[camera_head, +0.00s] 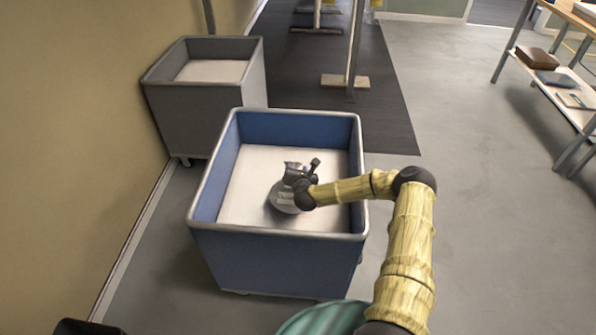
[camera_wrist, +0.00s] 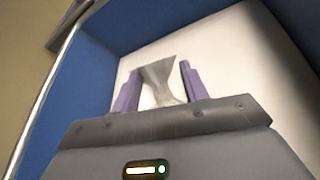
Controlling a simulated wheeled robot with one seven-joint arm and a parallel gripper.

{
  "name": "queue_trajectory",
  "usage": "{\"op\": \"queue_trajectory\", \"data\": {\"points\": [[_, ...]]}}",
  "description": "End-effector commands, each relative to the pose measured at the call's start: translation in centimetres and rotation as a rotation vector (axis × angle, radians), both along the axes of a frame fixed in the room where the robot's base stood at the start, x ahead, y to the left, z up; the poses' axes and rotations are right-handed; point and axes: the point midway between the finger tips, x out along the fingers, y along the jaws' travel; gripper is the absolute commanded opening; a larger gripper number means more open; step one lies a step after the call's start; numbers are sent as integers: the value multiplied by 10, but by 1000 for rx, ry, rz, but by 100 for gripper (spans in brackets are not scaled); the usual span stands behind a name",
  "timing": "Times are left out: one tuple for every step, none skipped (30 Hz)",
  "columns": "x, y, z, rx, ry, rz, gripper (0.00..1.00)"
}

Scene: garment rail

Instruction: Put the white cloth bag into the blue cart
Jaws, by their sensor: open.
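The white cloth bag (camera_wrist: 158,82) shows in the wrist view as a pale grey-white piece, wide at the top and narrow lower down. It stands between the two purple fingers of my gripper (camera_wrist: 159,71), which are apart. In the head view my gripper (camera_head: 299,172) is inside the blue cart (camera_head: 275,262), low over its pale floor. A greyish rounded shape beside it there may be the bag, but I cannot tell clearly. The cart's blue wall also shows at the left of the wrist view (camera_wrist: 72,95). The bag's lower part is hidden by my gripper.
A grey cart (camera_head: 205,115) stands behind the blue one, against the beige wall (camera_head: 75,130). Garment rail posts (camera_head: 354,50) stand on a dark mat (camera_head: 385,120) at the back. A shelf table (camera_head: 555,80) is at the right. The grey floor between is clear.

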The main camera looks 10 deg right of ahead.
Motion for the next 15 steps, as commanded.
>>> {"op": "queue_trajectory", "data": {"points": [[0,0,2,0,-1,0,44],[0,0,3,0,-1,0,44],[-1,0,3,0,0,0,44],[-3,0,4,0,0,0,44],[-6,0,5,0,0,0,44],[-9,1,6,0,0,1,44],[-13,2,7,1,0,2,44],[-16,2,9,1,1,1,44],[-21,2,11,1,1,1,44],[-25,2,12,1,1,1,44],[-30,2,14,1,1,1,44],[-36,3,16,1,1,2,44],[-40,3,18,1,0,1,44],[-45,4,20,1,0,1,44],[-51,4,22,1,0,1,44]]}}
